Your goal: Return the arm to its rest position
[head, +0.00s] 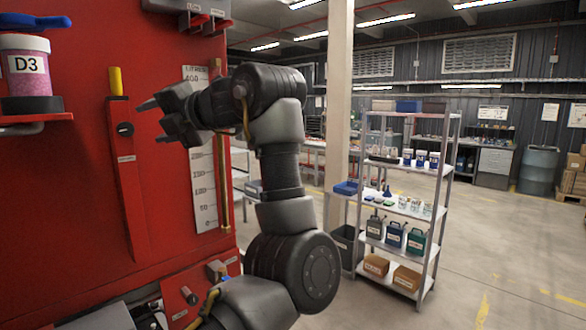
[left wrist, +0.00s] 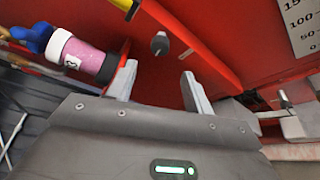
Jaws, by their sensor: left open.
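My left arm (head: 280,170) rises from the bottom of the head view and bends toward the red panel (head: 75,210). My left gripper (head: 152,119) is open and empty in front of the panel, beside a narrow red upright strip with a yellow handle (head: 116,82) and a black knob (head: 125,129). In the left wrist view the two fingers (left wrist: 158,88) stand apart with nothing between them, and the black knob (left wrist: 159,43) shows just beyond them. My right gripper is in neither view.
A jar of pink material labelled D3 (head: 26,70) stands on a red bracket at upper left. A white level scale (head: 203,185) is behind my arm. A metal shelf (head: 409,208) with bottles and boxes stands to the right. The floor (head: 510,260) further right is clear.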

